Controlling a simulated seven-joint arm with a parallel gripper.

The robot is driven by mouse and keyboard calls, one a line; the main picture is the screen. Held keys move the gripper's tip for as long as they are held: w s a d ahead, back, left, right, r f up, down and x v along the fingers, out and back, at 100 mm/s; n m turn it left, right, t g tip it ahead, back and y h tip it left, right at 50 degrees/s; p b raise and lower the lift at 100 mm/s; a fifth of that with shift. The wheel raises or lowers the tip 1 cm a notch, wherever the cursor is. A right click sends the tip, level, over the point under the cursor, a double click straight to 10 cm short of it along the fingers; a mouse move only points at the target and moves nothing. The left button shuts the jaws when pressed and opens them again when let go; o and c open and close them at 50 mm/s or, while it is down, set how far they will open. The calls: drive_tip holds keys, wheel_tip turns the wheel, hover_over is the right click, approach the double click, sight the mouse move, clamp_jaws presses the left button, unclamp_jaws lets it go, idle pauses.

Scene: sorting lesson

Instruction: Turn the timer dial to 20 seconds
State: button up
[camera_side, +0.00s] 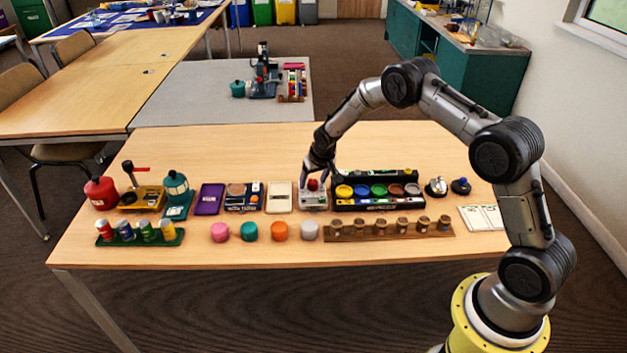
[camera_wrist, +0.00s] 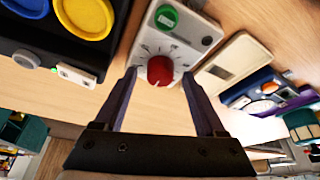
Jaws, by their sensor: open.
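The timer is a pale box (camera_side: 314,202) near the middle of the table in the side view. In the wrist view its pale face (camera_wrist: 193,32) carries a green round button (camera_wrist: 166,17) and a red dial (camera_wrist: 160,70) with dark marks around it. The dial also shows as a small red spot (camera_side: 313,184) in the side view. My gripper (camera_wrist: 159,76) is open, pointing down at the timer, with one finger on each side of the dial. The mark labels are too small to read.
A black tray with coloured round pots (camera_side: 378,206) stands close on the timer's right. A cream box (camera_side: 279,197) is close on its left. In front are a wooden rack of small jars (camera_side: 345,236) and several coloured pucks (camera_side: 279,230).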

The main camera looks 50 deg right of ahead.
clamp_jaws()
idle(0.4)
drive_tip(key=shift+w+m, duration=0.1)
drive_tip(key=shift+m, duration=0.4)
drive_tip(key=m, duration=0.2)
drive_tip(key=m+g+h, duration=0.1)
drive_tip(key=m, duration=0.1)
drive_tip(key=shift+a+h, duration=0.2)
drive_tip(key=shift+h, duration=0.1)
drive_tip(key=m+g, duration=0.1)
drive_tip(key=m, duration=0.2)
drive_tip(key=m+g+h, duration=0.1)
drive_tip(key=m, duration=0.2)
drive_tip(key=shift+w+m, duration=0.2)
drive_tip(key=shift+m, duration=0.2)
drive_tip(key=m+g, duration=0.1)
drive_tip(key=m, duration=0.2)
drive_tip(key=m+g, duration=0.1)
drive_tip(key=m, duration=0.2)
drive_tip(key=shift+w+f+g, duration=0.1)
drive_tip(key=shift+w+g, duration=0.05)
drive_tip(key=shift+g, duration=0.25)
drive_tip(key=m, duration=0.3)
drive_tip(key=m+g+y, duration=0.1)
drive_tip(key=m, duration=0.2)
drive_tip(key=shift+w+g+y, duration=0.1)
drive_tip(key=shift+g+y, duration=0.2)
